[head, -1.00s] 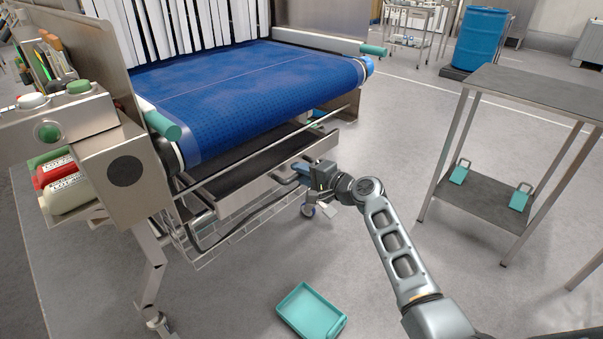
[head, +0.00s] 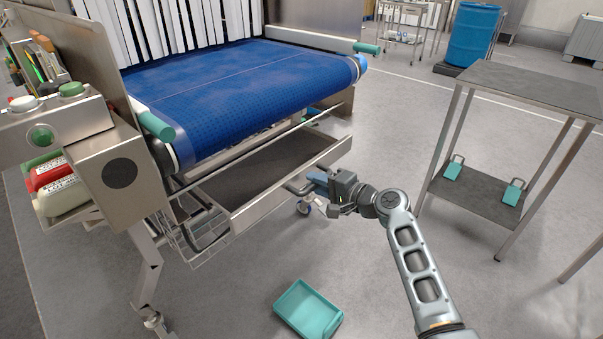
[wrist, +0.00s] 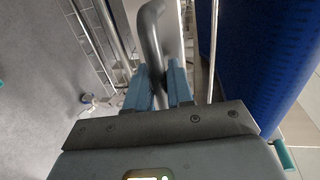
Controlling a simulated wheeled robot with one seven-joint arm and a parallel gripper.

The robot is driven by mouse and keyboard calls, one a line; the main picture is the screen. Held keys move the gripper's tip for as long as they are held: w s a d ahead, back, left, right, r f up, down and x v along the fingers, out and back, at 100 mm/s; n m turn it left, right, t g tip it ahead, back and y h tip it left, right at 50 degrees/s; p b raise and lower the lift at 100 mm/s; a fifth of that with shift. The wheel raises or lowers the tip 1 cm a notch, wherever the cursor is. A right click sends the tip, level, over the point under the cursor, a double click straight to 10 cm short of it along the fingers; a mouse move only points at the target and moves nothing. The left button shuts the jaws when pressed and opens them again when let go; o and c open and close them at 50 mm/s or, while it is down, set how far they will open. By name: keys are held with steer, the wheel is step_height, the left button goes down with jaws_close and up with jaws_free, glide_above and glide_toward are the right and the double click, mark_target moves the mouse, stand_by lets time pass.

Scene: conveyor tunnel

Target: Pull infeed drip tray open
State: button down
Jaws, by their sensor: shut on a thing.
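The infeed drip tray (head: 290,190) is a shallow steel drawer with a dark inside, under the blue conveyor belt (head: 240,95). It sticks out past the belt's front end. My gripper (head: 315,184) is at the tray's front, right of the middle. In the wrist view, the blue fingers (wrist: 158,85) are shut around the grey bar handle (wrist: 152,30). Part of the handle is hidden behind the fingers and the gripper body.
A wire basket rack (head: 195,235) hangs below the tray at left. A teal bin (head: 308,310) lies on the floor in front. A steel shelf table (head: 520,90) stands at right.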

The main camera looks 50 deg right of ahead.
steer(key=s, duration=0.9)
steer(key=shift+d, duration=0.15)
steer(key=c, duration=1.1)
jaws_free()
steer(key=shift+c, duration=0.2)
steer(key=s+r, duration=0.1)
steer(key=s, duration=0.6)
steer(key=shift+s+d+r, duration=0.15)
steer(key=shift+s+r, duration=0.05)
steer(key=shift+s, duration=0.1)
